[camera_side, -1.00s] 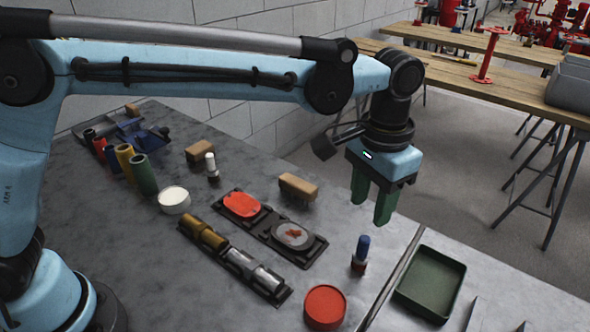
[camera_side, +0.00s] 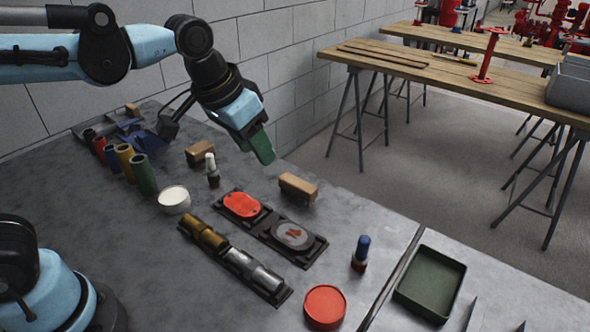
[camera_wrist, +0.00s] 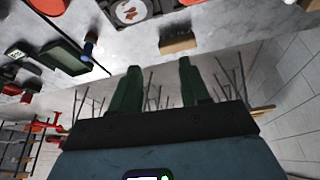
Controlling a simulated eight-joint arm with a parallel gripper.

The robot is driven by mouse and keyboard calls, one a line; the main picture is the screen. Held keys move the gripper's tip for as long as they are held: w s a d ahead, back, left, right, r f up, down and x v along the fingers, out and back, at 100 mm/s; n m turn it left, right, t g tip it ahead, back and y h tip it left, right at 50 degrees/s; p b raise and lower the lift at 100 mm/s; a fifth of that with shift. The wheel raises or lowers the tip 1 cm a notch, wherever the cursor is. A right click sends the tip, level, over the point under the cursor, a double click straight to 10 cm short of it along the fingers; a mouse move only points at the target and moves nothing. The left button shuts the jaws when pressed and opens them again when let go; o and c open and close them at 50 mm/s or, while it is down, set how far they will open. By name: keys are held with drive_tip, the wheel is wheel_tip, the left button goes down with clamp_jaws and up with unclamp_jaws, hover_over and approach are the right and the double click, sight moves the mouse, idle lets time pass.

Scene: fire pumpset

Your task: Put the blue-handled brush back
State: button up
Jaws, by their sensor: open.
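The blue-handled brush (camera_side: 361,254) stands upright on the grey table near its right part, handle up, dark base below. Its blue handle also shows in the wrist view (camera_wrist: 89,46). My gripper (camera_side: 262,148) has green fingers and is raised above the back of the table, well to the left of and above the brush. In the wrist view the two green fingers (camera_wrist: 158,82) are apart with nothing between them. A white-handled brush (camera_side: 212,170) stands farther back on the table, near a wooden block.
Wooden blocks (camera_side: 298,187) lie near the back edge. A black holder with a red disc (camera_side: 242,205), a rack of metal cylinders (camera_side: 234,256), a red round tin (camera_side: 325,307), a white tin (camera_side: 174,199), several coloured tubes (camera_side: 143,174) and a green tray (camera_side: 430,284) stand around.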

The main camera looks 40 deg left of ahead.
drive_tip(key=s+a+f+n+t+y, duration=0.1)
drive_tip(key=s+a+f+t, duration=0.2)
drive_tip(key=s+a+f, duration=0.2)
drive_tip(key=s+a, duration=0.1)
drive_tip(key=a, duration=0.2)
drive_tip(key=shift+s+n, duration=0.15)
drive_tip(key=shift+n, duration=0.15)
drive_tip(key=shift+r, duration=0.1)
idle(0.8)
